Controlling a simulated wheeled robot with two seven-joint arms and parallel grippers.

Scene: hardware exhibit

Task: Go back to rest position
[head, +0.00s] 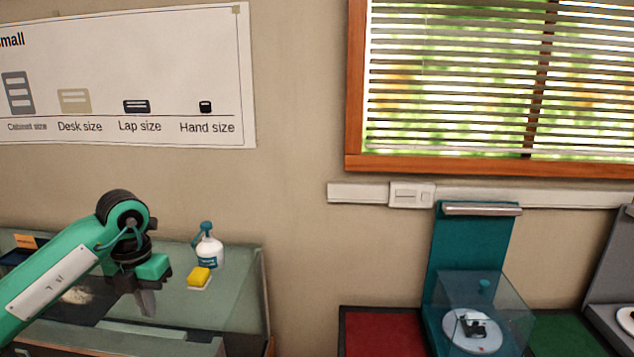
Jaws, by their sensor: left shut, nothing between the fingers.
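My left arm comes in from the left in the head view, and its gripper (147,301) points down above the glass-topped case (185,317). The left gripper is shut with nothing held. A yellow sponge (199,276) on a small white base lies just right of the gripper, apart from it. A white spray bottle (208,248) with a teal top stands upright behind the sponge. My right gripper is out of view.
A teal stand (468,243) with a clear cover and a small dark item on a white disc (456,335) is at right. A red panel (384,333) and a green panel (563,336) flank it. A grey stand (612,265) is at the right edge. A wall and window lie behind.

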